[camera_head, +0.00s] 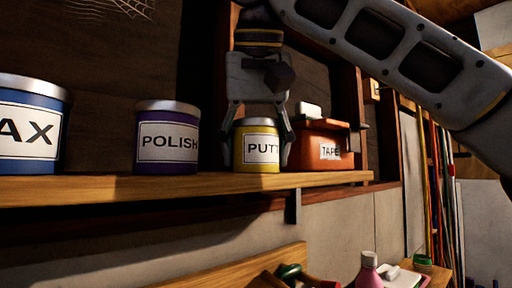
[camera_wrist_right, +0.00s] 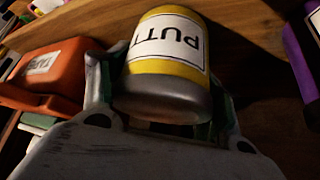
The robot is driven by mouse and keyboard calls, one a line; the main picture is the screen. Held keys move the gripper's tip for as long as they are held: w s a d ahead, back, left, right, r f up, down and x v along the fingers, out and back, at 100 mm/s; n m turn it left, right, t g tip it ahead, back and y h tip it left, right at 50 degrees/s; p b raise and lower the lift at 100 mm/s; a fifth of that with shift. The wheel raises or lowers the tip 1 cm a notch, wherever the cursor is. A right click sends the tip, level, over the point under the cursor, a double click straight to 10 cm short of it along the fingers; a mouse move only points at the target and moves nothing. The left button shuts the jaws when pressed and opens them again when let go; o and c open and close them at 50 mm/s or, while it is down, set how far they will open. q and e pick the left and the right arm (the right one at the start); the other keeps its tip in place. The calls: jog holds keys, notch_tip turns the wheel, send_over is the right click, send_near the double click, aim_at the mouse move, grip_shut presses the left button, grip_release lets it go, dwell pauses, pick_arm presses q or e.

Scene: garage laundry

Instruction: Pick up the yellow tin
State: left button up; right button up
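The yellow tin (camera_head: 257,146), labelled "PUTT…" with a grey lid, stands upright on the wooden shelf (camera_head: 200,184). My right gripper (camera_head: 258,150) reaches down from above, one finger on each side of the tin. The fingers look spread, with a narrow gap at the tin's right side in the head view. In the right wrist view the tin (camera_wrist_right: 168,60) lies between the fingers (camera_wrist_right: 160,85), its lid toward the palm. I see no firm grip. My left gripper is not in view.
A purple "POLISH" tin (camera_head: 167,140) and a blue "WAX" tin (camera_head: 28,128) stand to the left on the shelf. An orange "TAPE" box (camera_head: 318,148) stands close on the right, beside the gripper's finger. A pink bottle (camera_head: 369,271) is below.

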jog(key=c, duration=0.4)
jog(key=shift+c, duration=0.2)
jog(key=shift+r, duration=0.25)
jog(key=shift+r, duration=4.7)
